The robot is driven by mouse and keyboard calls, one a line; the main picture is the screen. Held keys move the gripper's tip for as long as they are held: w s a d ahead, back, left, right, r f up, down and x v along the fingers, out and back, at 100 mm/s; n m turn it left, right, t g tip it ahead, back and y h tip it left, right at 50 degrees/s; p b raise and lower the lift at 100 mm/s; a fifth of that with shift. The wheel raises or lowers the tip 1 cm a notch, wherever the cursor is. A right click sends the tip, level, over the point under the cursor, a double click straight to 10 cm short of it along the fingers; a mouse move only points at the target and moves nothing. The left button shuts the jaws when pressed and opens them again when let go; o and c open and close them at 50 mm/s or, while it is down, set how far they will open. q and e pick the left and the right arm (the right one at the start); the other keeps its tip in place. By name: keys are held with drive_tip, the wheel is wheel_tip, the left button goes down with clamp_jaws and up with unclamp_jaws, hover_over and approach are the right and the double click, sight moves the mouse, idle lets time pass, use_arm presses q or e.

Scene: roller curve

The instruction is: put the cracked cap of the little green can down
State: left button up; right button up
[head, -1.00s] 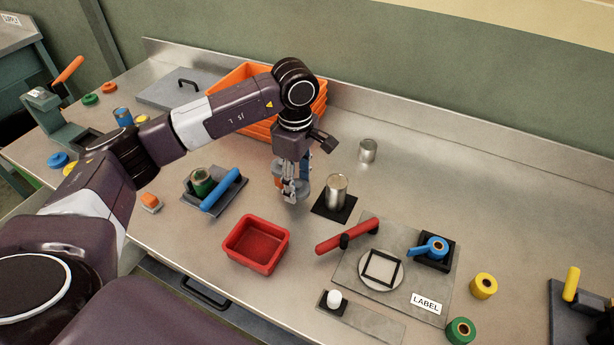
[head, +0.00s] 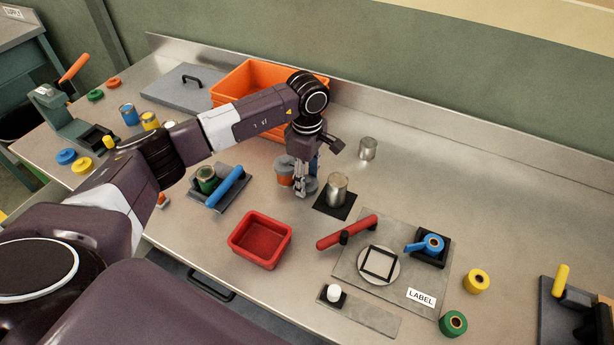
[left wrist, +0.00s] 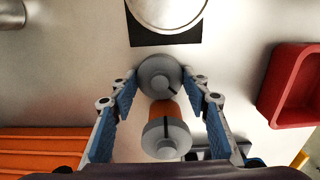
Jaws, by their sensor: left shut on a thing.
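My left gripper (head: 303,190) points down over the bench, left of the steel can on the black mat. It is shut on a round grey cap (left wrist: 160,75) with a dark line on it, held between the fingertips. In the head view a finger partly hides this cap (head: 311,185). I cannot tell whether it touches the bench. The little green can (head: 206,180) sits in a holder with a blue handle (head: 226,186), left of the gripper. My right gripper is not in view.
An orange can with a grey knobbed top (head: 285,175) stands close beside the gripper. The steel can (head: 337,186) is close on the right. A red tray (head: 239,251) lies in front, an orange crate (head: 240,80) behind. Bare bench lies right of the far small can (head: 367,148).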

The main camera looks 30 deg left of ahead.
use_arm(q)
drive_tip(key=shift+f, duration=0.2)
drive_tip(key=o, duration=0.7)
drive_tip(key=shift+o, duration=0.2)
drive_tip(key=shift+r, duration=0.1)
